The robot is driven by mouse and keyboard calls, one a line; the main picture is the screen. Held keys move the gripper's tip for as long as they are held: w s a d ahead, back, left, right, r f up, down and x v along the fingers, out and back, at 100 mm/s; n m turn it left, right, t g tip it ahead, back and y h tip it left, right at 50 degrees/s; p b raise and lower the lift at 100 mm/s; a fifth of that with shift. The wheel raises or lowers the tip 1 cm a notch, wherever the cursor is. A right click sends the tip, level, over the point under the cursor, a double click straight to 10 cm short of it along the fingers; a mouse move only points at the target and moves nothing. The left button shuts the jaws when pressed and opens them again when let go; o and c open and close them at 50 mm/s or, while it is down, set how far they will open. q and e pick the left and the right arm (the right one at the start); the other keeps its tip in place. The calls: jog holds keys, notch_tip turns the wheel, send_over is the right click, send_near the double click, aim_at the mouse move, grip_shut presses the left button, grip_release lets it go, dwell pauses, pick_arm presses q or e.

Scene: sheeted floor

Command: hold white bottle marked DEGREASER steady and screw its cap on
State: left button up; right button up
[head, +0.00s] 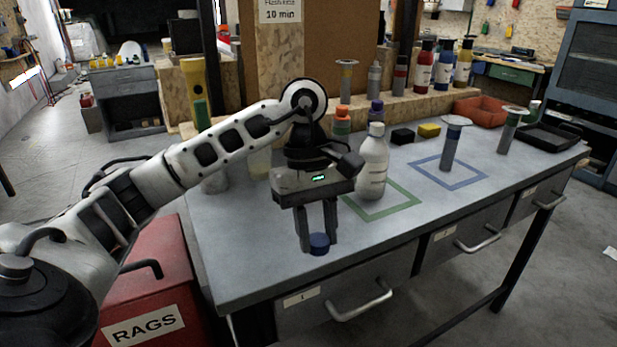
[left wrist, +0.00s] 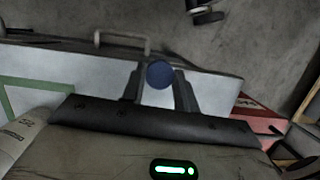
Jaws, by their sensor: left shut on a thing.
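The white bottle (head: 373,167) stands upright on the grey workbench, at the back of a green square outline (head: 387,213). Its top looks white; I cannot make out whether that is bare neck or a cap. In the left wrist view, part of a white bottle with lettering (left wrist: 22,130) shows at the lower left. My left gripper (head: 318,240) points down near the bench's front edge, in front and to the left of the bottle. It is shut on a round blue cap (head: 319,244), which also shows between the fingers in the left wrist view (left wrist: 160,75). My right gripper is not in view.
A blue square outline (head: 447,172) with a grey flat-topped post (head: 452,143) lies to the right. Orange-capped (head: 341,122) and purple-capped containers stand close behind the bottle. A red RAGS bin (head: 150,290) is below at left. The bench front right of my gripper is clear.

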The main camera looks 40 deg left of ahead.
pick_arm(q)
jog(key=d+f+m+g+y, duration=0.1)
jog(key=d+f+m+y, duration=0.2)
jog(key=d+f+m, duration=0.4)
jog(key=w+d+m, duration=0.1)
jog(key=d+m, duration=0.1)
jog(key=m, duration=0.4)
jog(key=shift+g, duration=0.3)
jog(key=shift+s+a, duration=0.1)
